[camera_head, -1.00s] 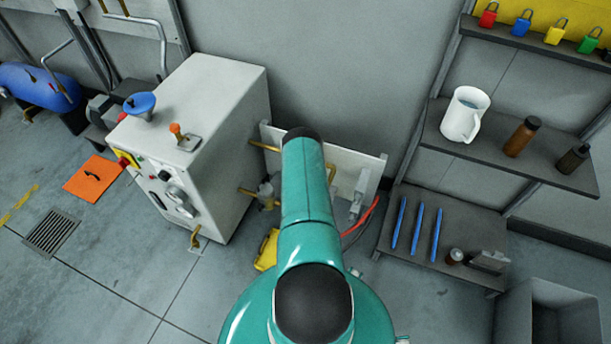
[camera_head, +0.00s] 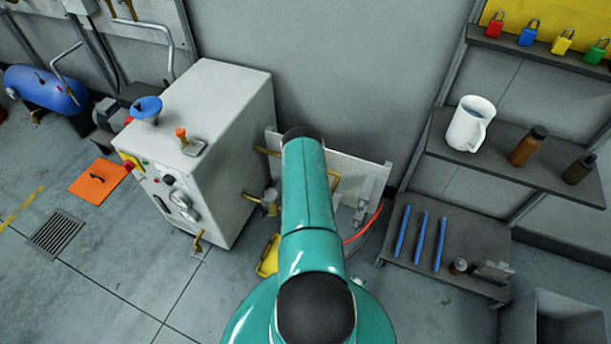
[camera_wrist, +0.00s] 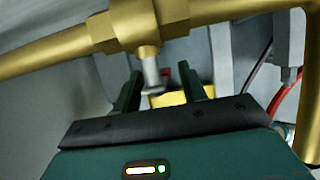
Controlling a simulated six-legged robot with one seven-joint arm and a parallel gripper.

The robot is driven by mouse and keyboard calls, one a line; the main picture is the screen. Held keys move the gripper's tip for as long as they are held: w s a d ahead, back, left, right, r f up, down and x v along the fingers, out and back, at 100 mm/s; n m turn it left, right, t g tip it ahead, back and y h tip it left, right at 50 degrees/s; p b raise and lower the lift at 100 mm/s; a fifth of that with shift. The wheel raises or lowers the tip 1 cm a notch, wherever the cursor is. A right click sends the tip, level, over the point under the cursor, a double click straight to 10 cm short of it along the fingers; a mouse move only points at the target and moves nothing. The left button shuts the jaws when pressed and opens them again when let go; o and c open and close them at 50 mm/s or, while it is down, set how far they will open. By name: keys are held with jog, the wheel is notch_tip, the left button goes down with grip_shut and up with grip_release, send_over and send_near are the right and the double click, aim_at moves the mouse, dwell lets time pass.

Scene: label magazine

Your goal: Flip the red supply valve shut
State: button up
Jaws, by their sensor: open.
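In the wrist view, a brass valve body (camera_wrist: 147,22) sits on a brass pipe (camera_wrist: 45,52). A short silver stem (camera_wrist: 151,72) points down from it, between my gripper's fingers. My gripper (camera_wrist: 161,88) is open, with one dark green finger on each side of the stem. I cannot tell whether either finger touches it. A small red patch (camera_wrist: 167,74) shows behind the stem; I cannot tell if it is the red valve handle. In the head view my teal arm hides the gripper and much of the pipe panel (camera_head: 350,167).
A grey cabinet (camera_head: 225,100) with knobs stands left of the panel. A yellow object (camera_head: 268,256) lies low beside my arm, and a red hose (camera_head: 364,226) hangs to its right. Shelves with a white jug (camera_head: 466,128) stand further right.

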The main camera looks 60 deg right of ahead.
jog(key=v, duration=1.2)
